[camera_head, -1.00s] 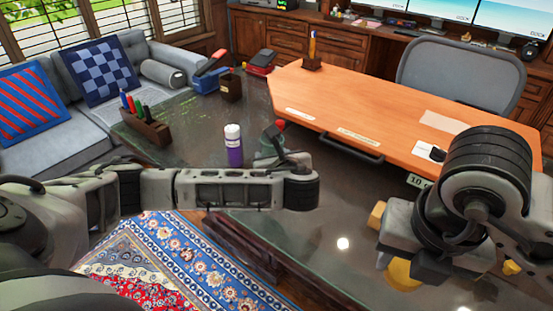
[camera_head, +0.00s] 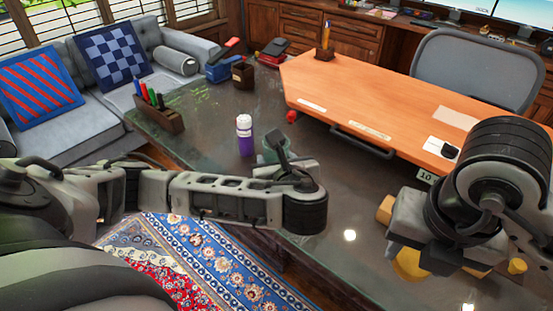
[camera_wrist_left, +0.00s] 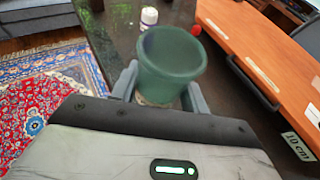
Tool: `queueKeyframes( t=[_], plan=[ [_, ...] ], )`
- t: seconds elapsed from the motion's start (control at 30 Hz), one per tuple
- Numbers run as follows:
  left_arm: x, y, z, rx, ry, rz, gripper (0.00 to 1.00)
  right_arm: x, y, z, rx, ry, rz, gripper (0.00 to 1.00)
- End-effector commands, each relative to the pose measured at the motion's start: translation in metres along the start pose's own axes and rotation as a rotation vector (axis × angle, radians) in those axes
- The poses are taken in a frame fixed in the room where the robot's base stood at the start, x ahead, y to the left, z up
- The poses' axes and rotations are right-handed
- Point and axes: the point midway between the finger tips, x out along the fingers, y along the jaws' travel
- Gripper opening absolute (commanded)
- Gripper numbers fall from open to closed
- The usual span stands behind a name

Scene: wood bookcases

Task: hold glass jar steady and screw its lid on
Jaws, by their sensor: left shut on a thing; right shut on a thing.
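The green glass jar (camera_wrist_left: 171,62) stands open-topped between the fingers of my left gripper (camera_wrist_left: 160,88), which is shut on it, in the left wrist view. In the head view the jar (camera_head: 272,150) is partly hidden behind my left wrist. My right gripper (camera_head: 412,245) is at the lower right, apart from the jar. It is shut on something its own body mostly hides. A yellow round thing (camera_head: 409,264) shows under it; I cannot tell whether this is the lid. No lid shows on the jar.
A purple bottle with a white cap (camera_head: 245,136) and a small red thing (camera_head: 291,117) stand on the dark glossy table (camera_head: 205,125) near the jar. A pen holder (camera_head: 160,117) is further left. An orange board (camera_head: 385,100) lies behind. The table between both grippers looks clear.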

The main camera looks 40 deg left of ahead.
Motion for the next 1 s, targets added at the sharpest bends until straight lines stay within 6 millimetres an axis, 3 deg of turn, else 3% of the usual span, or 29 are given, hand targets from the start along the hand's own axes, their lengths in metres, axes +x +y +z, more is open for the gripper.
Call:
queueKeyframes(
  t=[0.33, 0.47, 0.67, 1.0],
  plan=[
    [0.0, -0.001, 0.0, 0.0, -0.001, -0.003, 0.04, 0.0, -0.001, 0.0, -0.007, 0.0, 0.001, 0.25],
    [-0.002, -0.003, -0.004, 0.011, 0.002, -0.029, 0.04, 0.003, -0.007, 0.001, -0.085, 0.001, 0.012, 0.25],
    [-0.012, -0.012, -0.018, 0.058, 0.004, -0.139, 0.04, 0.011, -0.03, 0.005, -0.426, 0.002, 0.064, 0.25],
    [-0.036, -0.028, -0.034, 0.15, 0.003, -0.364, 0.04, 0.024, -0.078, 0.009, -1.168, 0.002, 0.178, 0.25]
  ],
)
